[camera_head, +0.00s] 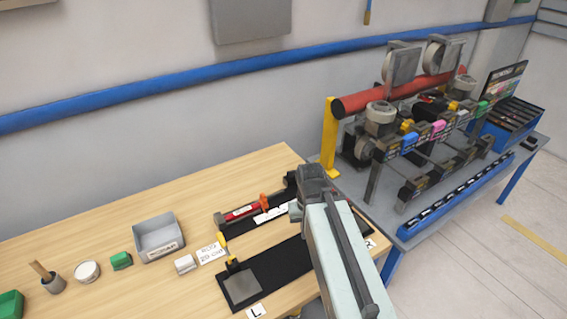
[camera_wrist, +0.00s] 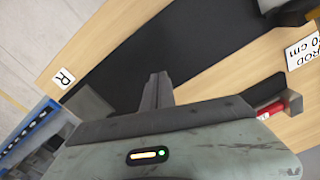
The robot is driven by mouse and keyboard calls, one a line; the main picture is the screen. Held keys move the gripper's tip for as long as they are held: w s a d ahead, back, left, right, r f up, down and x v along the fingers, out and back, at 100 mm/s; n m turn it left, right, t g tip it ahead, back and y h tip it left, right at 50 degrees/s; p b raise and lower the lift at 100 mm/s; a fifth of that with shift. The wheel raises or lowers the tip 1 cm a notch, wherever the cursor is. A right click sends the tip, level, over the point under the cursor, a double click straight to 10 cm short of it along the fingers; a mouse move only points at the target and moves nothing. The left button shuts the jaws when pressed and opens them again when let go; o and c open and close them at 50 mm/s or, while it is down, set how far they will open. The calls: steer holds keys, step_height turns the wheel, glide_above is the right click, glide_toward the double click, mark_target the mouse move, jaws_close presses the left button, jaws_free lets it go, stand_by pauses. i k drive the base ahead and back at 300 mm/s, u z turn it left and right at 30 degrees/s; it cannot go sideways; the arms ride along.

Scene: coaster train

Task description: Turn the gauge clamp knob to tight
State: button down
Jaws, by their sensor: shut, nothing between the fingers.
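A red bar-shaped tool (camera_head: 240,212), which looks like the gauge, lies on a black mat on the wooden bench, with a white label on it. An orange part (camera_head: 264,201) stands up near its right end; it may be the clamp knob, but its setting cannot be read. My gripper (camera_wrist: 158,84) is shut and empty, its fingers above the black mat in the wrist view. In the head view my arm's end is right of the orange part, and the fingertips are hidden. A red piece of the tool (camera_wrist: 269,110) shows beside my gripper in the wrist view.
A larger black mat (camera_head: 283,265) with a grey plate (camera_head: 243,288) lies in front. A crowded machine bench with a red roller (camera_head: 400,93) is at right.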

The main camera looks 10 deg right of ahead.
mark_target(291, 175)
steer(key=z, duration=0.1)
steer(key=k, duration=0.4)
steer(key=u, duration=2.8)
steer(key=k, duration=1)
steer(key=z, duration=1.3)
steer(key=i, duration=1.05)
steer(key=u, duration=0.1)
